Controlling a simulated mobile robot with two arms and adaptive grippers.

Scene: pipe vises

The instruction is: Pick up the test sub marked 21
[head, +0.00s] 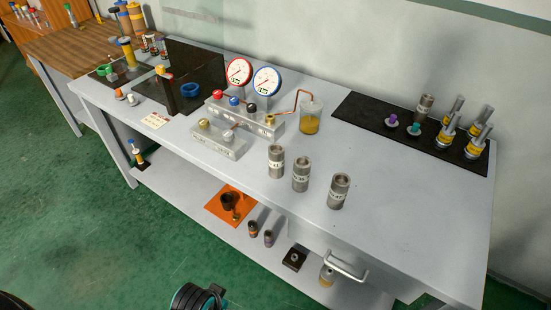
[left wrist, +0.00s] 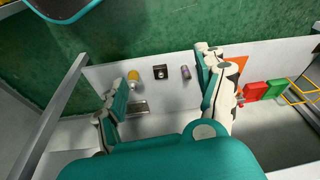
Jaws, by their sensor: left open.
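Three grey metal cylinders with white label bands, which look like test subs, stand upright along the bench: the left one (head: 276,161), the middle one (head: 301,174) and the right one (head: 339,191). A similar grey cylinder (head: 424,107) stands on the black mat at the back right. The numbers are too small to read surely, so I cannot tell which is 21. My left gripper (left wrist: 163,72) is open and empty in the left wrist view, facing the lower shelf. A teal and black part of mine shows at the head view's bottom edge. My right gripper is not seen.
A gauge manifold (head: 245,117) and a jar (head: 311,118) stand behind the cylinders. The black mat (head: 365,113) holds several yellow-banded pieces. A drawer handle (head: 347,266) juts from the front. The lower shelf (head: 205,222) holds small parts. The bench's right front is clear.

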